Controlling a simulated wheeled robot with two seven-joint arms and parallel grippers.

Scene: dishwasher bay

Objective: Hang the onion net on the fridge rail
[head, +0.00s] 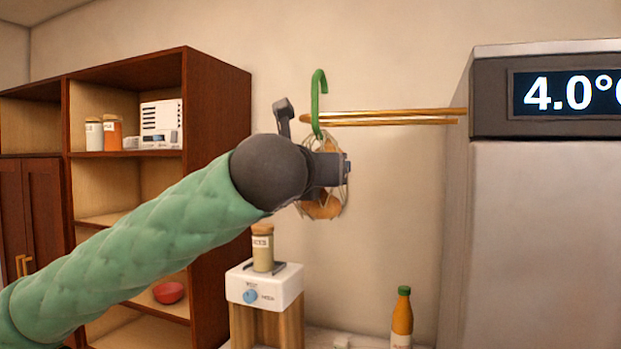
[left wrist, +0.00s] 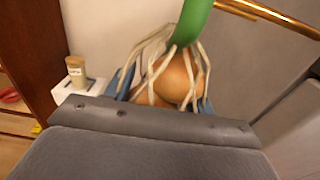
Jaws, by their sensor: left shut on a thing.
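The onion net (head: 323,207) is a pale mesh with brown onions, topped by a tall green hook (head: 318,92). My left gripper (head: 333,170) is shut on the net and holds it up beside the fridge; the wrist hides part of it. The golden fridge rail (head: 400,117) juts left from the fridge (head: 545,240). In the head view the hook's shank crosses the rail near its free end, with the curved top above it; I cannot tell whether they touch. The left wrist view shows the net (left wrist: 178,80), the hook (left wrist: 191,22) and the rail (left wrist: 268,18) to the right. My right gripper is out of view.
A brown shelf unit (head: 215,130) stands at the left. Below my gripper, a jar (head: 262,248) stands on a small white appliance (head: 265,285). An orange bottle (head: 402,318) stands near the fridge. The wall behind the rail is bare.

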